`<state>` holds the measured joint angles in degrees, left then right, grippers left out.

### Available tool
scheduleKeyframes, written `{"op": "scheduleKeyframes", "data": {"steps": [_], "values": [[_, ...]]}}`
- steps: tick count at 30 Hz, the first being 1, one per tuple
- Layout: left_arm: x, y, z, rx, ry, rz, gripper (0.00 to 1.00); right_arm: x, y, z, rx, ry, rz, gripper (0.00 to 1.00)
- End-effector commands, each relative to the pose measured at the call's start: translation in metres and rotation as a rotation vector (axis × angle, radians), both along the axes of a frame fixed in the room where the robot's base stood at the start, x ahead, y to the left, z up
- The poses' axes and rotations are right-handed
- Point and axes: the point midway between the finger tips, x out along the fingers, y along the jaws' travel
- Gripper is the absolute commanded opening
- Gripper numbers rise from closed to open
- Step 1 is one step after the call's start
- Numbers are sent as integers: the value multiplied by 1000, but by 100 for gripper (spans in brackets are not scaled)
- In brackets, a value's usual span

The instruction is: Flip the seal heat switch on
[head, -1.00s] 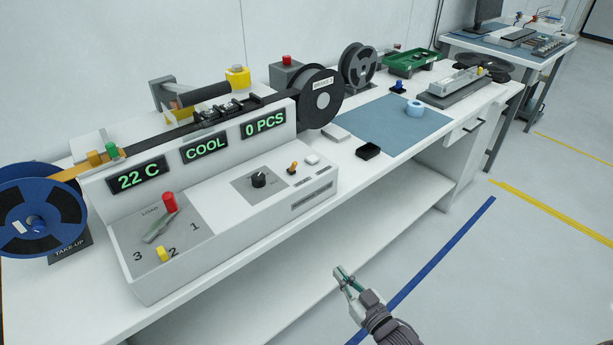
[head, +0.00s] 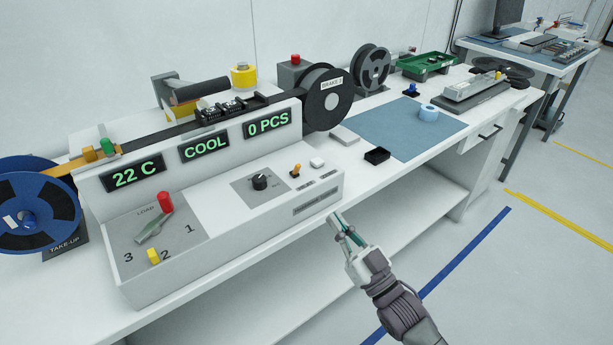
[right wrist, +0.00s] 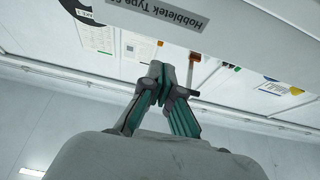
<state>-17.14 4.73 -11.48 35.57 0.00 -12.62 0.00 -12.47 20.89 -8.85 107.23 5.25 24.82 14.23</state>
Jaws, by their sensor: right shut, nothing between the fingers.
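The white taping machine stands on the bench and has a front control panel (head: 215,222). A small toggle switch with an orange tip (head: 296,170) sits near the panel's right end, between a black knob (head: 260,182) and a white button (head: 317,162). I take this toggle for the seal heat switch; its label is too small to read. The displays (head: 205,147) read 22 C, COOL and 0 PCS. My right gripper (head: 335,219) is shut and empty, in front of and below the panel's right end, apart from the switch. Its closed fingers (right wrist: 164,78) also show in the right wrist view. My left gripper is out of view.
The floor in front of the bench is free.

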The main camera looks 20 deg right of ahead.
Motion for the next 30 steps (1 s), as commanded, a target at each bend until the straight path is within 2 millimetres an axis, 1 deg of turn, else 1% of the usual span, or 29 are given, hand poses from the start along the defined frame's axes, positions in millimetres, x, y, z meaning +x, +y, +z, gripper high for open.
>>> {"op": "scheduleKeyframes", "data": {"steps": [1, 9, 15, 21, 30], "values": [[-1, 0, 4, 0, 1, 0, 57, 10, 3, 8, 2, -5, 0, 0], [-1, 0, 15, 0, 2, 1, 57, 60, 21, 33, 1, -4, 0, 0], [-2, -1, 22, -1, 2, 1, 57, 87, 32, 45, 0, -1, 0, 0], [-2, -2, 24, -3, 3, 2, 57, 99, 36, 49, 0, 1, 0, 0], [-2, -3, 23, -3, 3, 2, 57, 100, 36, 49, 0, 1, 0, 0]]}}
